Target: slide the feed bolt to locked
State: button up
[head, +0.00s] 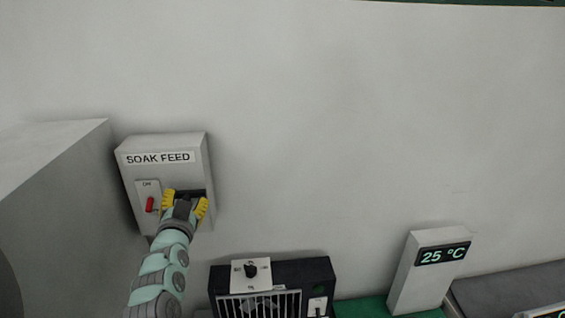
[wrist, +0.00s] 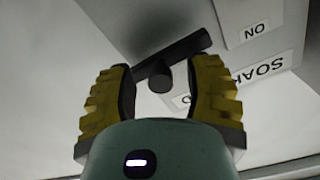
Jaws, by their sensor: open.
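The feed bolt is a dark bar with a short round knob, and in the wrist view the bolt (wrist: 187,50) lies slanted across the face of the pale SOAK FEED box (head: 163,143). My gripper (head: 185,196) is in front of that box in the head view and hides most of the bolt. In the wrist view my gripper (wrist: 163,72) is open, with one yellow finger on each side of the knob. I see gaps between the knob and both fingers. The locked mark cannot be read in either view.
A red switch (head: 150,204) under an ON label sits on the box, left of my gripper. A large grey block (head: 55,185) stands close at the left. Below are a black heater-like unit (head: 315,272) with a dial and a 25 °C display (head: 432,262). The wall to the right is clear.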

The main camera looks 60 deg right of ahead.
grip_shut()
dwell(0.3)
dwell(0.3)
